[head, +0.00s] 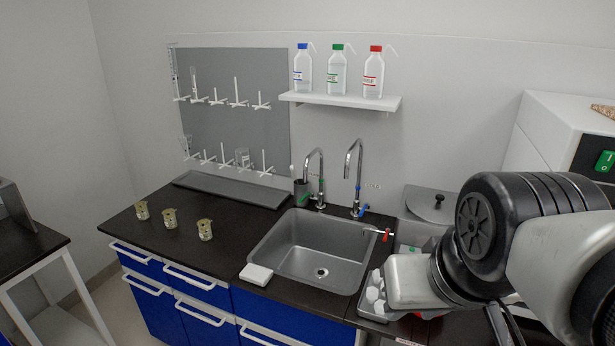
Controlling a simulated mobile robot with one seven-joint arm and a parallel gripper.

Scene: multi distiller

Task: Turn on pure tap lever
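Two tall chrome taps stand behind the grey sink (262,248). The left tap (322,170) has green parts at its base. The right tap (359,165) has a blue lever (362,210) at its base. A thin spout with a red lever (387,235) reaches over the sink's right rim from the grey lidded vessel. I cannot tell from any label which lever is the pure one. My arm fills the lower right.
Three small beakers (169,218) stand on the dark counter (245,216) at left. A white block (256,274) lies at the sink's front left corner. Several bottles stand on a white shelf (340,101).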

